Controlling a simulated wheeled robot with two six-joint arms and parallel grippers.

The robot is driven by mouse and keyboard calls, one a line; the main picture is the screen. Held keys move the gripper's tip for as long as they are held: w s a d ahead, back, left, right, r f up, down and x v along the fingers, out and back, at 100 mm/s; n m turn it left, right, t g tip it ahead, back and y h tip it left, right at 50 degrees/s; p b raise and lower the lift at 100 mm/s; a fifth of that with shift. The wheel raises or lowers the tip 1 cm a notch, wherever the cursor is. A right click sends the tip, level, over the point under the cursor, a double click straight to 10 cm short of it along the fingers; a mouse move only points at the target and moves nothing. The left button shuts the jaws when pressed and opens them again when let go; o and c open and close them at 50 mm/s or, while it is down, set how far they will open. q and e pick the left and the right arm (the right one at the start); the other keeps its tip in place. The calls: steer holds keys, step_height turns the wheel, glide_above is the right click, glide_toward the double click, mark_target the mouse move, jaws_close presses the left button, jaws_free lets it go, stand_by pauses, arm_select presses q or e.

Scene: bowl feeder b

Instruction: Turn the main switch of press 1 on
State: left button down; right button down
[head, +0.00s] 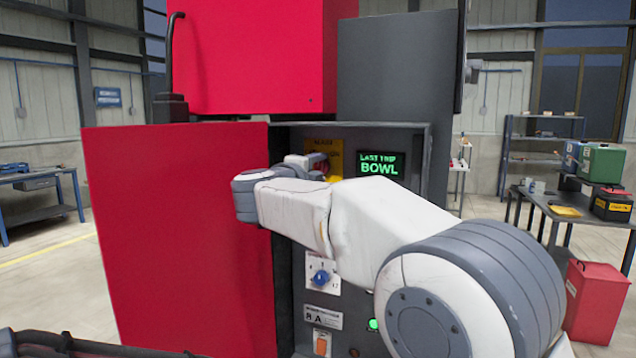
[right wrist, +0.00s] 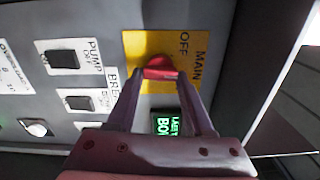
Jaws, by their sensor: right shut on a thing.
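The main switch of the press is a red handle (right wrist: 160,68) on a yellow plate (right wrist: 196,48) marked MAIN and OFF, seen in the right wrist view. In the head view the yellow plate (head: 322,146) is at the top of the open cabinet, partly hidden by my right arm. My right gripper (right wrist: 160,76) is shut on the red handle, one finger on each side. In the head view the gripper (head: 308,163) is small and partly covered by its wrist. I cannot tell the handle's exact angle. My left gripper is not in view.
A red cabinet door (head: 180,240) stands left of the panel. A display (head: 380,165) reads LAST TRIP BOWL. Below are a blue knob (head: 321,277), an orange switch (head: 322,344) and a green lamp (head: 373,324). The wrist view shows a pump rocker (right wrist: 63,59) near the fingers.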

steer(key=shift+a+f+m+b, duration=0.15)
steer(key=shift+m+b, duration=1.1)
steer(key=shift+m, duration=0.65)
steer(key=shift+d+f+m+b, duration=0.15)
steer(key=shift+m+b, duration=1.1)
steer(key=shift+m, duration=0.65)
steer(key=shift+a, duration=0.1)
steer(key=shift+c, duration=1.4)
jaws_free()
steer(key=shift+r, duration=0.1)
steer(key=b+v, duration=0.3)
steer(key=v, duration=0.7)
steer(key=shift+s, duration=0.2)
